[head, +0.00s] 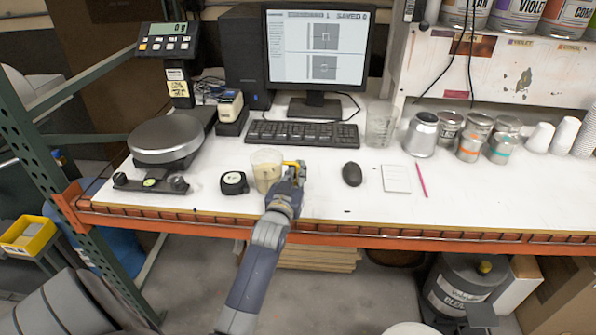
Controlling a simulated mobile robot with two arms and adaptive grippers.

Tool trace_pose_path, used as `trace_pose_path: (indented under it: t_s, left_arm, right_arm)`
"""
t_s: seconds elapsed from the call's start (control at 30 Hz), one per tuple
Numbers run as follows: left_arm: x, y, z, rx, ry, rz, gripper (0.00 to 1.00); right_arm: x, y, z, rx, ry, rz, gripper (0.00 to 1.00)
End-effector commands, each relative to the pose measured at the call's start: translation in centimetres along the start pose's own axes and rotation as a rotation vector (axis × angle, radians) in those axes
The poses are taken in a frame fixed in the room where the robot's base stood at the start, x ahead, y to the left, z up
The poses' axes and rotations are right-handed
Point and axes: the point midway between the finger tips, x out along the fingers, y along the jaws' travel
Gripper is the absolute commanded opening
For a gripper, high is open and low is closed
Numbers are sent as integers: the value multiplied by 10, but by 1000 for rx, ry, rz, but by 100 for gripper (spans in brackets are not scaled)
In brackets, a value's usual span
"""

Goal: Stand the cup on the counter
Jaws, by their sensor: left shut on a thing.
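The cup (266,171) is a clear plastic cup, with a beige tone in its lower part. It looks upright at the front part of the white counter (320,215), between the tape measure and the mouse. My left gripper (290,172) is shut on the cup from its right side, with yellow parts showing at the fingers. The gripper hides part of the cup's right side and base. I cannot tell whether the cup's base touches the counter. My right gripper is not in view.
A black tape measure (234,182) sits close left of the cup. A scale (166,138) stands farther left, and a keyboard (303,134) lies behind. A black mouse (352,174), notepad (396,178) and red pen (421,180) lie to the right. Several cans and cups stand back right.

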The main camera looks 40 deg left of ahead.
Motion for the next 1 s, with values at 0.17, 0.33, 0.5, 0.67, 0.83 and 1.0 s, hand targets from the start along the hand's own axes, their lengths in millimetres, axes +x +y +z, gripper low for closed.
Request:
trace_pose_path:
  t_s: [0.17,0.33,0.5,0.67,0.83,1.0]
  left_arm:
    - [0,0,-1,1,3,0,0]
    - [0,0,3,0,0,0,22]
    - [0,0,3,-1,0,0,29]
    - [0,0,2,-1,0,0,29]
    - [-6,0,1,-1,-1,0,29]
    - [-31,0,2,-1,-2,0,29]
  right_arm:
    - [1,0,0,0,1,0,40]
    - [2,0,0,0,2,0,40]
    - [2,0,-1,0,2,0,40]
    - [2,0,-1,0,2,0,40]
    - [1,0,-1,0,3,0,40]
    - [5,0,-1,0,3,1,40]
